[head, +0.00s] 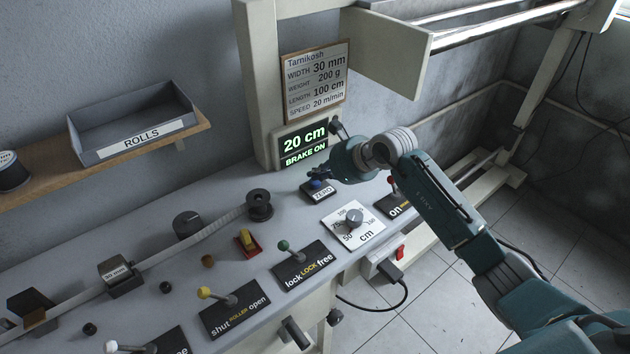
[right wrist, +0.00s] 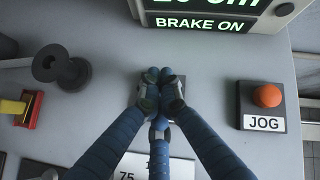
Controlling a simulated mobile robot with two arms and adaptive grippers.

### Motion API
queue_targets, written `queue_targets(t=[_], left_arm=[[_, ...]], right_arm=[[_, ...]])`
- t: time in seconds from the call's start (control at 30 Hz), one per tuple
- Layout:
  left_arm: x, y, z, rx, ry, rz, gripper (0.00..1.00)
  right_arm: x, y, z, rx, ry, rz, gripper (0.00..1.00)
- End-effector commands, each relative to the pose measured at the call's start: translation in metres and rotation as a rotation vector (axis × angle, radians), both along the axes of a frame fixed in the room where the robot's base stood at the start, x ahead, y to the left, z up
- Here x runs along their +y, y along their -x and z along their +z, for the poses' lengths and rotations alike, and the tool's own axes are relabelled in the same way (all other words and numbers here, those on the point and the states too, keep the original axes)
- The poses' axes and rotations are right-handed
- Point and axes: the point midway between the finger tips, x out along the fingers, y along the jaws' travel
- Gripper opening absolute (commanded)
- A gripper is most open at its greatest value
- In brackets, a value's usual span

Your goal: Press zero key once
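The zero key (head: 322,193) is a small dark block labelled ZERO on the grey bench, below the display. Its blue top partly shows in the head view beside my fingertips. My right gripper (head: 318,180) is over it, fingers pointing down. In the right wrist view the blue fingertips (right wrist: 160,82) are drawn together with nothing between them, and they hide most of the key. I cannot tell whether they touch it. The display (head: 304,144) reads 20 cm and BRAKE ON. My left gripper is not in view.
A dial (head: 354,218) marked in cm sits in front of the key. An orange JOG button (right wrist: 267,96) is to the right in the wrist view, and a black spool (head: 259,205) to the left. Lock (head: 305,266) and roller (head: 234,309) levers line the front edge.

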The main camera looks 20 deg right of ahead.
Motion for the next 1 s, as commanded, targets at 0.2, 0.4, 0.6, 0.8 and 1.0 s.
queue_targets(t=[0.2, 0.4, 0.6, 0.8, 1.0], left_arm=[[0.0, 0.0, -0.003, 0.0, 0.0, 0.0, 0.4], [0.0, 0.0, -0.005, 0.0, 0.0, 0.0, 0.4], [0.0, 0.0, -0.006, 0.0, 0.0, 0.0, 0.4], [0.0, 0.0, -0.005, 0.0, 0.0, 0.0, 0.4], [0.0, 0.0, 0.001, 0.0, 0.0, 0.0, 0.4]], right_arm=[[0.0, 0.0, -0.004, 0.002, 0.001, 0.0, 0.0], [0.0, 0.0, -0.007, 0.002, 0.001, 0.0, 0.0], [0.0, 0.001, -0.007, 0.003, 0.001, 0.001, 0.0], [0.0, 0.001, -0.007, 0.003, 0.001, 0.001, 0.0], [0.0, 0.001, 0.003, 0.002, 0.002, 0.001, 0.0]])
